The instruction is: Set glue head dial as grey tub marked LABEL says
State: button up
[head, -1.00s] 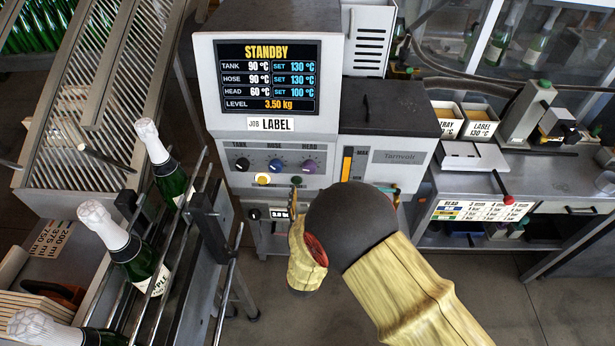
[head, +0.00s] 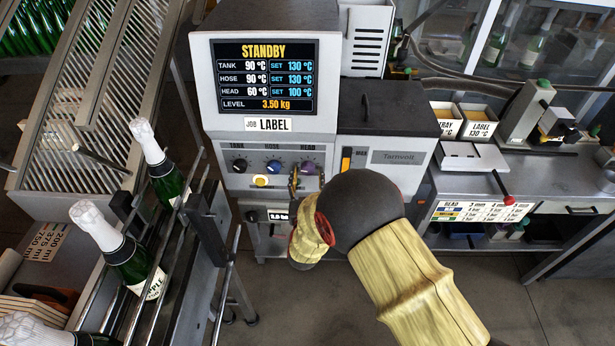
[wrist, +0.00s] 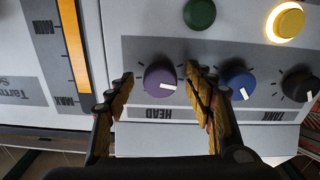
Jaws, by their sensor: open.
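The purple HEAD dial (wrist: 162,82) sits between the two fingers of my open gripper (wrist: 160,84) in the wrist view, with a gap on each side; its white pointer aims right. The dial (head: 308,167) shows beside my gripper (head: 295,183) in the head view. The glue machine's screen (head: 263,77) reads STANDBY, with TANK and HOSE set to 130 °C and HEAD set to 100 °C. A card below it reads JOB LABEL (head: 268,124). The grey tub marked LABEL (head: 481,129), at the right, reads 130 °C.
The blue dial (wrist: 236,84) stands close to my right-hand finger in the wrist view, with the black TANK dial (wrist: 299,86) beyond. A green button (wrist: 199,13) and lit yellow button (wrist: 285,22) are nearby. Bottles (head: 120,250) stand on a rack at left.

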jog(key=shift+c, duration=0.8)
jog(key=c, duration=1)
jog(key=shift+f+m+b, duration=0.1)
jog(key=shift+m+b, duration=0.2)
jog(key=shift+b, duration=0.05)
jog(key=m+b, duration=0.3)
jog(key=shift+a, duration=0.1)
jog(key=shift+m+b, duration=1.65)
jog(key=shift+m, duration=0.45)
jog(key=o, duration=1.2)
jog(key=shift+c, duration=0.2)
